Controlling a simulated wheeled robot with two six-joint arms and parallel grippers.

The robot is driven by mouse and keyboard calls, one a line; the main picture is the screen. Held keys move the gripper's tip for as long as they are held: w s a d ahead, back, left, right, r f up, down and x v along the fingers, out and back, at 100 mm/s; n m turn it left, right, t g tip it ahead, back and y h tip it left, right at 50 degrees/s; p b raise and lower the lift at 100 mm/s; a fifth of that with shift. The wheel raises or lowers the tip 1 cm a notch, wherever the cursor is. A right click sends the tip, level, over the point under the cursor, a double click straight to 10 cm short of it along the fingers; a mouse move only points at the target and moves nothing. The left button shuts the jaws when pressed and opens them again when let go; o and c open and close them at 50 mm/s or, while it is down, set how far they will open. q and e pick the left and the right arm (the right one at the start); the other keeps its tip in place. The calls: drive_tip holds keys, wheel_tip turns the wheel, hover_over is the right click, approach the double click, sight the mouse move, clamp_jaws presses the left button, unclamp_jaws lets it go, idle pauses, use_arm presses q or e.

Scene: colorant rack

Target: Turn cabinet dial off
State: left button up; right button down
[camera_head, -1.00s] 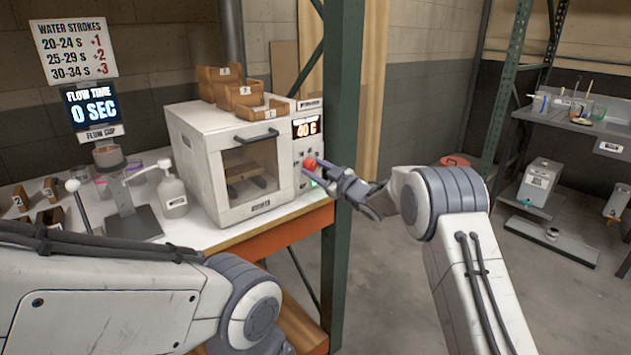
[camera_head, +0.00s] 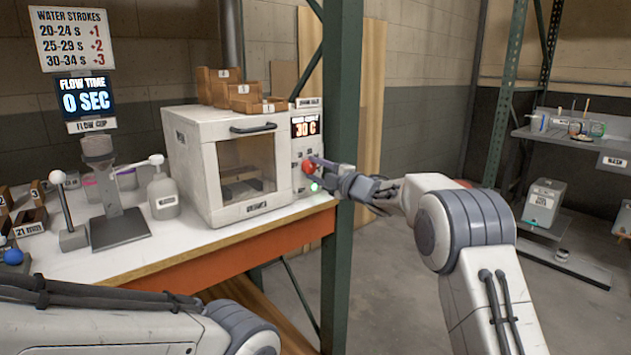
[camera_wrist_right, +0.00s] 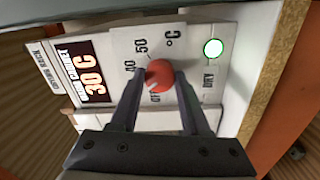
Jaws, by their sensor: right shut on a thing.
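The white cabinet (camera_head: 190,165) stands on the bench with its windowed door closed. Its red dial (camera_head: 309,163) is on the right front panel, below a display (camera_head: 305,127) reading 30 C. The right wrist view shows the red dial (camera_wrist_right: 159,76) between the two fingers of my right gripper (camera_wrist_right: 160,80), which is shut on it. Marks 40, 50 and a partly hidden OFF surround the dial. A green light (camera_wrist_right: 213,48) glows on the panel. My left arm crosses the lower left of the head view; its gripper is out of frame.
A green post (camera_head: 344,200) stands just right of the cabinet, close to my right arm. Wooden holders (camera_head: 230,90) sit on top of the cabinet. A white pump bottle (camera_head: 163,195) and the flow cup stand (camera_head: 118,225) are to its left.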

drive_tip(key=n+b, duration=0.1)
drive_tip(key=n, duration=0.1)
drive_tip(key=n+b, duration=0.2)
drive_tip(key=shift+f+n, duration=0.2)
drive_tip(key=shift+n, duration=0.1)
drive_tip(key=shift+r+n+b, duration=0.1)
drive_tip(key=shift+n+b, duration=0.95)
drive_tip(key=shift+n, duration=0.65)
drive_tip(key=shift+c, duration=1.9)
unclamp_jaws()
drive_tip(key=shift+r, duration=0.1)
